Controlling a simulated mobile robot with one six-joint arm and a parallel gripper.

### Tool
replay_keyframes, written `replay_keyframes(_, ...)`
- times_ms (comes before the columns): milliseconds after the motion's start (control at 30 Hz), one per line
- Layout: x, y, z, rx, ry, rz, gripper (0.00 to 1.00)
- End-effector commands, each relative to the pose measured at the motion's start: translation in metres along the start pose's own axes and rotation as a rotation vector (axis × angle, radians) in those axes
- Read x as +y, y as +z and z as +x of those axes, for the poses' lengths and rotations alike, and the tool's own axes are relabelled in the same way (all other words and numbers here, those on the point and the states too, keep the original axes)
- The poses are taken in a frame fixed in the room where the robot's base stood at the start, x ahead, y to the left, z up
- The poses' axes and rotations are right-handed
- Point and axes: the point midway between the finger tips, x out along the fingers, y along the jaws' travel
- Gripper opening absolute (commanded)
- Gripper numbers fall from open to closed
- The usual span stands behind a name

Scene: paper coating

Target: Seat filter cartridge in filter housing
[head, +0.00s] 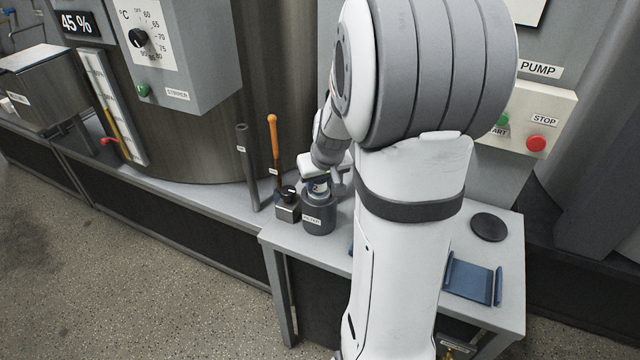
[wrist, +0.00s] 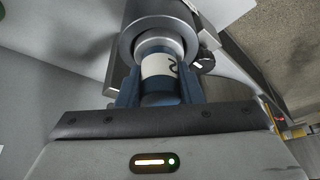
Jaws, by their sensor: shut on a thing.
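The filter housing is a dark grey cylinder (head: 319,219) with a white label, standing on the small grey table; its rim also shows in the wrist view (wrist: 155,22). The filter cartridge (wrist: 160,66) is blue with a white band bearing a dark mark. My gripper (wrist: 158,88) is shut on it, with one blue finger on each side. The cartridge's far end is inside the housing's opening and its near end stands out. In the head view my gripper (head: 320,172) is right above the housing. How deep the cartridge sits is hidden.
A small black box with a knob (head: 288,205) stands close left of the housing. Behind are an orange-handled tool (head: 273,140) and a dark upright tube (head: 247,165). A black disc (head: 490,227) and a blue holder (head: 472,280) lie on the table (head: 290,247) at right.

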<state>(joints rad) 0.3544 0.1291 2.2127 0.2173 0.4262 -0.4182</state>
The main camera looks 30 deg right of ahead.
Motion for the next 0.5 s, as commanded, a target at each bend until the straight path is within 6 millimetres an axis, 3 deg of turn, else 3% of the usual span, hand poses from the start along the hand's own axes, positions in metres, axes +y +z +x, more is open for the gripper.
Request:
replay_keyframes(467, 0.0008, 0.0051, 0.0122, 0.002, 0.001, 0.002, 0.00)
replay_keyframes(500, 0.0007, 0.0049, 0.0110, 0.001, 0.001, 0.002, 0.35)
